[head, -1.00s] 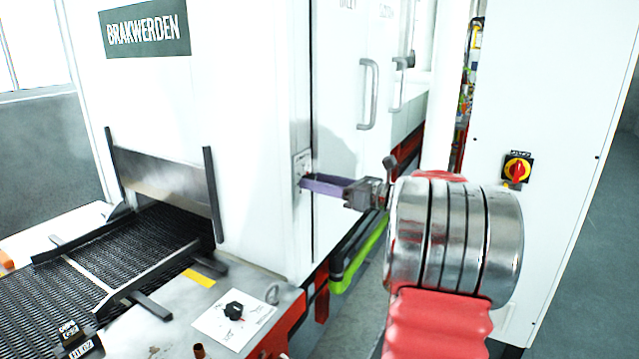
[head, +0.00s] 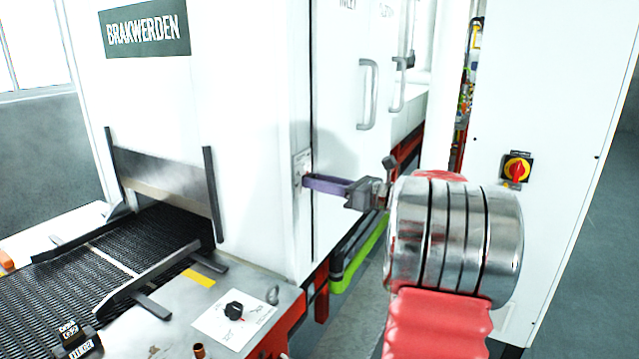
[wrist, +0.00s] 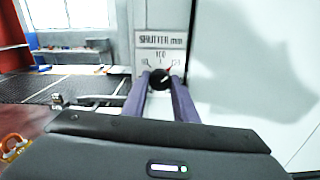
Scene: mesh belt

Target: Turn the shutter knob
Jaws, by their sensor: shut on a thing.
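The shutter knob (wrist: 160,79) is a small black round knob with a red pointer mark. It sits on a white plate marked "SHUTTER mm" (wrist: 161,42) on the white machine's wall. In the wrist view the red mark points up and to the right. My gripper (wrist: 162,88) has its two purple fingers on either side of the knob, shut on it. In the head view my gripper (head: 305,181) reaches the plate (head: 300,163) from the right, and the knob is hidden there by the fingers.
The black mesh belt (head: 75,281) runs into the machine under a metal shutter plate (head: 165,180). Another black knob (head: 234,310) is on the front ledge. Door handles (head: 368,93) stick out above my gripper. A red-and-yellow switch (head: 517,169) is on the right cabinet.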

